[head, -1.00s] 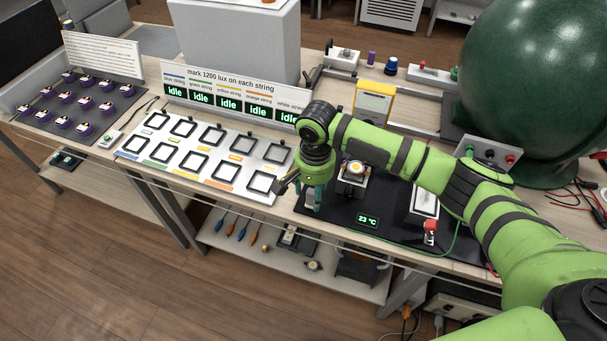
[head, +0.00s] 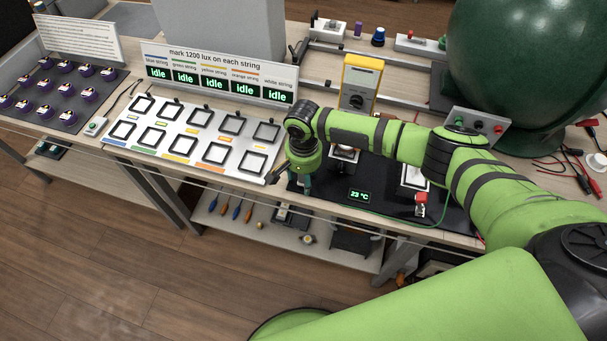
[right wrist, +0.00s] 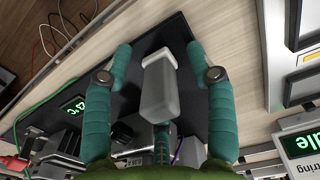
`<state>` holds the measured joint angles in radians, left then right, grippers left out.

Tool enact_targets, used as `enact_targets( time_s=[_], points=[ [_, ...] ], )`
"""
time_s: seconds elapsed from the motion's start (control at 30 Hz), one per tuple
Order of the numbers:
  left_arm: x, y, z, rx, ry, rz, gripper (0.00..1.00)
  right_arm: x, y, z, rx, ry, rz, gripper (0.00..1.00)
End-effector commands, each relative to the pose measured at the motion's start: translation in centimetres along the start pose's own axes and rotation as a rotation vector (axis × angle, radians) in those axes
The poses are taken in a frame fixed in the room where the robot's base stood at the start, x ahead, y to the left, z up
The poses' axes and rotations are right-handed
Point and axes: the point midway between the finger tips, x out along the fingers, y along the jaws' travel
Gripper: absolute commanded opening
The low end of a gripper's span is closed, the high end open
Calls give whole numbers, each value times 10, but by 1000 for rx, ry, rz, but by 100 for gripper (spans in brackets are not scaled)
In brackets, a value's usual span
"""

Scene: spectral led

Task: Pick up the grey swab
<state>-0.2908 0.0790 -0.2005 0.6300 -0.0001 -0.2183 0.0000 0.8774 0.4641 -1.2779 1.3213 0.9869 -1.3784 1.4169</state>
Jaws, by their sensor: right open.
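A grey, block-like piece with a paler end, which looks like the grey swab (right wrist: 160,88), shows in the right wrist view over the edge of the black mat (right wrist: 180,35). My right gripper (right wrist: 158,52) is open, with its teal fingers on either side of the piece. Gaps show between the fingers and the piece. In the head view my right gripper (head: 305,184) points down at the left end of the black mat, and the grey piece cannot be made out there. My left gripper is out of view.
A white panel with square frames (head: 232,149) lies just left of the gripper. A sign with "idle" displays (head: 218,76) stands behind it. A yellow meter (head: 361,80) stands behind the arm. A temperature display (head: 359,195) and a red-knobbed device (head: 421,198) are to the right.

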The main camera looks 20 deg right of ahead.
Motion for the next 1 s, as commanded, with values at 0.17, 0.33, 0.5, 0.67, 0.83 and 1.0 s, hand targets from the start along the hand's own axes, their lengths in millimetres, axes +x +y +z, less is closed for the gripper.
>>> enact_targets(
  time_s=[0.17,0.33,0.5,0.67,0.83,1.0],
  points=[
    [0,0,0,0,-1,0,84,0,0,0,0,0,0,13],
    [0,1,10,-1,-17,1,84,0,0,0,0,0,0,9],
    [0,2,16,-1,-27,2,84,0,0,0,0,0,0,8],
    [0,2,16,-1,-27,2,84,-3,0,0,0,0,-1,8],
    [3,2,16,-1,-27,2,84,-18,-1,0,-2,1,-4,8],
    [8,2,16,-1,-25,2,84,-45,9,-6,4,3,0,8]
  ],
)
